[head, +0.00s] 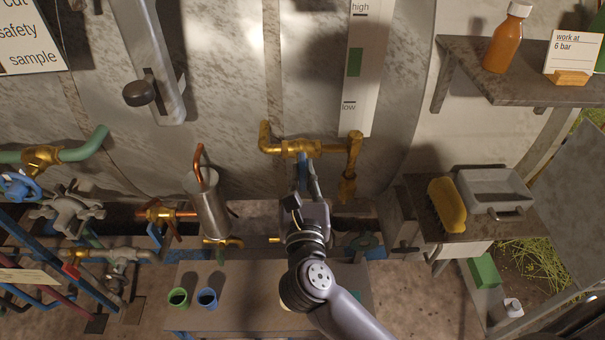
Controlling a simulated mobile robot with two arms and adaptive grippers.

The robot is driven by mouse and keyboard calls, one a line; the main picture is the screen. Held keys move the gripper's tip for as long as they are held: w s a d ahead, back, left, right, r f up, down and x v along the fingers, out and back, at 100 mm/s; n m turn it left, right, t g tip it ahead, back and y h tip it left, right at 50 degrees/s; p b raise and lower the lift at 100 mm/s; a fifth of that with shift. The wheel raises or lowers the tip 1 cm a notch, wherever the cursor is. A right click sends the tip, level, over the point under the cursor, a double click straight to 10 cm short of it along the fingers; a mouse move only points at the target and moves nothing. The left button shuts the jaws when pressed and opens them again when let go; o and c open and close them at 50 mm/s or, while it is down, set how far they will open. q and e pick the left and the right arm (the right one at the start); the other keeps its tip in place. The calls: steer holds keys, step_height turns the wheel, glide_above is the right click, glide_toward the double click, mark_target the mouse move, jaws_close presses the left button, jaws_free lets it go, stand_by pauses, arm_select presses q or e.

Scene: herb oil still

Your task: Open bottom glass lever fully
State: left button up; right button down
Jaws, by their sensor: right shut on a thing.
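The level glass gauge (354,62), marked high and low, runs down the front of the tank. A brass valve fitting (287,147) sits below it, with a brass elbow and spout (350,170) at its right. A blue lever (303,173) hangs down from the fitting. My right gripper (308,182) reaches up from below and is shut on this lever. The fingers and wrist hide the lever's lower part. My left gripper is not in view.
Below are a bench (245,275) with a green cup (178,298) and a blue cup (207,298). A metal cylinder (206,205) and pipes stand at left. At right, a shelf (465,70) holds an orange bottle (507,38); a yellow brush (447,205) lies lower.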

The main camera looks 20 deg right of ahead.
steer(key=shift+a+r+n+p, duration=0.1)
steer(key=shift+r+n+p, duration=0.1)
steer(key=shift+n+p, duration=0.8)
steer(key=shift+a+f+n+p, duration=0.1)
steer(key=shift+f+n+p, duration=0.1)
steer(key=shift+n+p, duration=2.3)
steer(key=shift+a+f+n+p, duration=0.15)
steer(key=shift+f+n+p, duration=0.1)
steer(key=shift+n+p, duration=2.25)
steer(key=shift+a+f+n+p, duration=0.1)
steer(key=shift+f+n+p, duration=0.1)
steer(key=shift+n+p, duration=2.3)
steer(key=shift+n+b, duration=0.55)
steer(key=shift+n, duration=0.25)
steer(key=c, duration=1.7)
jaws_free()
steer(key=shift+w, duration=0.1)
steer(key=shift+o, duration=0.2)
